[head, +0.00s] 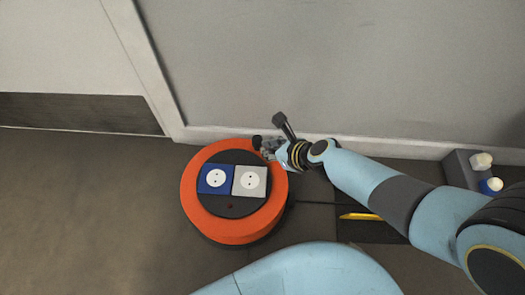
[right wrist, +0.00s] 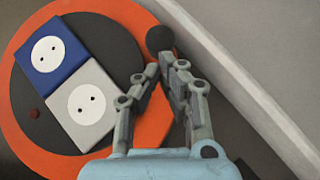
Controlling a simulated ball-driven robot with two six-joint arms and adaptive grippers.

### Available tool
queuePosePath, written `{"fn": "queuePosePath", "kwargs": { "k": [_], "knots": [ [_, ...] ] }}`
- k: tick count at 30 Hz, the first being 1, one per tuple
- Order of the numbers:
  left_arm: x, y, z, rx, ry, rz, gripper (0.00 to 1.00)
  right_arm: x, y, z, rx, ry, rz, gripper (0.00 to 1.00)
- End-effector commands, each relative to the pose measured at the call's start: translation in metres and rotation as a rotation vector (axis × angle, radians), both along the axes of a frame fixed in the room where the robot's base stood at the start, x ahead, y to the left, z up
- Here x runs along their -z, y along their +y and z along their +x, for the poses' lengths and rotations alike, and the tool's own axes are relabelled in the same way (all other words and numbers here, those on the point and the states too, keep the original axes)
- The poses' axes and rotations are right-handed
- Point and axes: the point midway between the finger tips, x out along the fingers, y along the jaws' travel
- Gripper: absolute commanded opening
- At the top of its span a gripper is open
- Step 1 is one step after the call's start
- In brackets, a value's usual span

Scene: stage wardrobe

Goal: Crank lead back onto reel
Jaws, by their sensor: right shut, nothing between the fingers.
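The cable reel (head: 190,205) lies on the floor against the wall, an orange drum with a dark centre. Its face carries a blue socket (head: 214,179) and a light grey socket (head: 250,181), both also in the right wrist view. The crank's black knob (right wrist: 160,38) stands at the reel's rim on the wall side. My right gripper (right wrist: 163,70) is shut and empty, its fingertips right beside the knob; I cannot tell if they touch it. A thin dark lead (head: 322,202) runs from the reel to the right, partly hidden by my arm. My left gripper is out of view.
The wall's pale skirting (head: 420,150) runs close behind the reel. A yellow object (head: 360,216) lies on a dark patch to the right. A grey box (head: 456,168) with white-topped items stands at far right. The floor left of the reel is clear.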

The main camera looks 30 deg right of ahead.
Motion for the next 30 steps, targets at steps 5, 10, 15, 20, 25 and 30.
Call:
{"fn": "queuePosePath", "kwargs": {
  "k": [5,10,15,20,25,30],
  "knots": [
    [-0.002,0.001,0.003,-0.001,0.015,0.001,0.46,-0.002,0.001,0.013,0.018,-0.002,0.004,0.00],
    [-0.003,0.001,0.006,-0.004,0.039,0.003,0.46,-0.002,0.005,0.025,0.019,-0.002,0.002,0.00],
    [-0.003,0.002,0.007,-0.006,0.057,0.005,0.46,-0.001,0.009,0.031,0.019,-0.001,0.003,0.00],
    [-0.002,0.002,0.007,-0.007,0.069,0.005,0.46,-0.001,0.011,0.034,0.019,-0.001,0.003,0.00],
    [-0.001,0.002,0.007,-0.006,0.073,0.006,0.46,0.000,0.012,0.035,0.019,0.000,0.003,0.00],
    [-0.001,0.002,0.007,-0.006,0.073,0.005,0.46,0.000,0.011,0.035,0.019,0.000,0.003,0.00]
  ]
}}
